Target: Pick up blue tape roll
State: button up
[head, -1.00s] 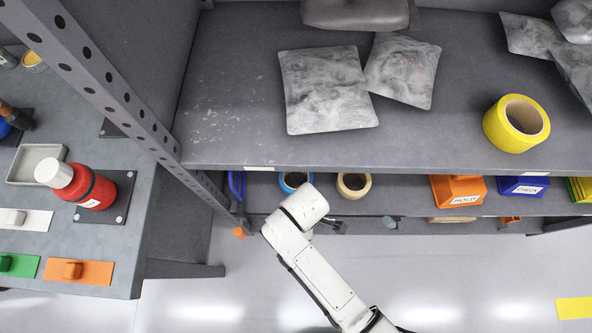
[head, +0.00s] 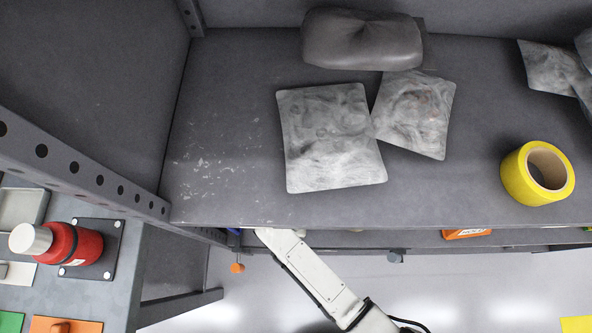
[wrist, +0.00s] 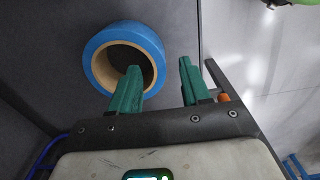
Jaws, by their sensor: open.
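The blue tape roll (wrist: 97,44) shows in the wrist view, a blue ring with a tan core around a dark hole. It lies on a grey shelf surface (wrist: 45,40) near its edge. My gripper (wrist: 158,76) is open, with green fingers. The left finger overlaps the lower right of the roll and its hole in the picture; the right finger is clear of it, to the right. I cannot tell whether the left finger is inside the hole or only above it. The roll is hidden under the upper shelf in the head view.
The upper shelf (head: 230,120) holds a yellow tape roll (head: 515,181), grey patterned sheets (head: 331,137) and a dark cushion-like thing (head: 362,40). A rack post (head: 85,178) stands at left, beside a table with a red bottle (head: 82,244). An orange bin (head: 466,234) shows below the shelf.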

notch_tip(320, 180, down, 5)
jog(key=shift+a+f+b, duration=0.1)
jog(key=shift+a+b, duration=0.05)
jog(key=shift+b, duration=0.15)
grip_shut()
dwell(0.4)
